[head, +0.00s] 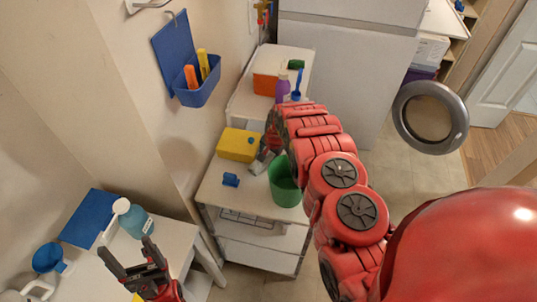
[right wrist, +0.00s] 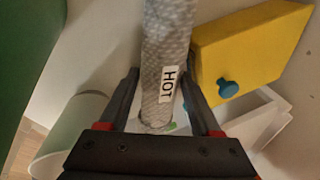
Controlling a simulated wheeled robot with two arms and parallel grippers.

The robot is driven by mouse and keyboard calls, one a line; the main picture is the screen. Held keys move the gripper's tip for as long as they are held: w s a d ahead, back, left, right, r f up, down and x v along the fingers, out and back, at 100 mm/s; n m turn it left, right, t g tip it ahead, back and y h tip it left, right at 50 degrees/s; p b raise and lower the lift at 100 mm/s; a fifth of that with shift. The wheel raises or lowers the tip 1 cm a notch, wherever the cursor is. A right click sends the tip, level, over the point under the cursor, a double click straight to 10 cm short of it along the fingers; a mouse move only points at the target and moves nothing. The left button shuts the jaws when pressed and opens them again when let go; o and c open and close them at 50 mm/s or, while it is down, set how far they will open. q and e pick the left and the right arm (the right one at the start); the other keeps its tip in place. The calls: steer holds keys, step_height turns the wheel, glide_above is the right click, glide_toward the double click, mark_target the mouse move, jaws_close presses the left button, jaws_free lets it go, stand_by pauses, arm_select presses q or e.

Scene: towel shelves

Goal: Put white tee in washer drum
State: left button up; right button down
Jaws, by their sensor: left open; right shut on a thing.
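I cannot make out a white tee in either view. My right gripper (right wrist: 160,82) is shut on a grey, mesh-patterned cylinder (right wrist: 165,35) with a white "HOT" label, which stands between its fingers. In the head view the same grey piece (head: 261,162) shows small beside the green bucket, and my red arm hides most of that gripper. A round grey door ring (head: 407,132) hangs open at the right, beside a large white appliance (head: 345,60). The drum inside cannot be seen. My left gripper (head: 127,248) is open and empty at the lower left.
A blue wall bin (head: 200,92) hangs above. A spray bottle (head: 133,217) stands on the left table. Tiled floor is clear before the ring.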

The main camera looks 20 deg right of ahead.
steer(key=shift+f, duration=0.5)
steer(key=shift+f, duration=0.1)
steer(key=shift+c, duration=1.8)
jaws_free()
